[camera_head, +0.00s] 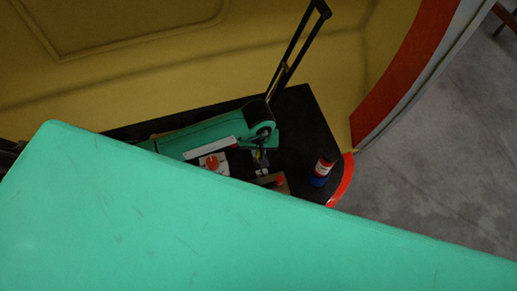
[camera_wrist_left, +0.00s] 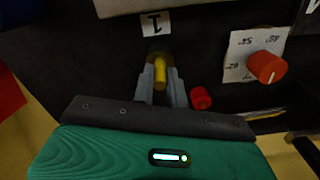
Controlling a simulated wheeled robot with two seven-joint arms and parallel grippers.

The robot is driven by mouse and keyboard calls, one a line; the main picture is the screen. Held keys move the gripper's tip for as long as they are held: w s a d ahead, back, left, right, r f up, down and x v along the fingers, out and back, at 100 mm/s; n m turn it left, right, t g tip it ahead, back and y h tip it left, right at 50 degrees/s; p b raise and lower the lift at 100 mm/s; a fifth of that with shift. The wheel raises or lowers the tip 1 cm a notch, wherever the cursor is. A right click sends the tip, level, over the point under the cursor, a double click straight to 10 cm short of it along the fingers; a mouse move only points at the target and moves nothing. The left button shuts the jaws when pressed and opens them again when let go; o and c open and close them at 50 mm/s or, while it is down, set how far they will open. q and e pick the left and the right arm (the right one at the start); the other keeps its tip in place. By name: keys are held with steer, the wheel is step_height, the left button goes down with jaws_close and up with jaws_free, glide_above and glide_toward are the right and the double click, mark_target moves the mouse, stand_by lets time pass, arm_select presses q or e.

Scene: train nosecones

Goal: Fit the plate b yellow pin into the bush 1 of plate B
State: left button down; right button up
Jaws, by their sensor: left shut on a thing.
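In the left wrist view my left gripper (camera_wrist_left: 160,82) is shut on the yellow pin (camera_wrist_left: 160,72), which sits between its two grey fingertips. A dull brownish-yellow round part, perhaps the bush, shows dimly around the far end of the pin. I cannot tell whether the pin is inside it or just in front of it. A white label marked 1 (camera_wrist_left: 156,22) lies on the dark plate (camera_wrist_left: 205,50) just beyond the fingertips. In the head view my left gripper (camera_head: 261,160) is small and points down at the dark table. My right gripper is not in view.
A red knob (camera_wrist_left: 267,66) on a white dial card and a short red cylinder (camera_wrist_left: 201,98) stand right of the fingers. In the head view a red and blue bottle (camera_head: 321,170) stands on the black table (camera_head: 300,125). A large teal surface hides the front.

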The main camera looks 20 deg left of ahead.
arm_select(q)
steer(key=shift+f, duration=0.1)
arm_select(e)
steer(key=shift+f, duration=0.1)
arm_select(q)
steer(key=shift+f, duration=0.1)
steer(key=c, duration=1.4)
jaws_free()
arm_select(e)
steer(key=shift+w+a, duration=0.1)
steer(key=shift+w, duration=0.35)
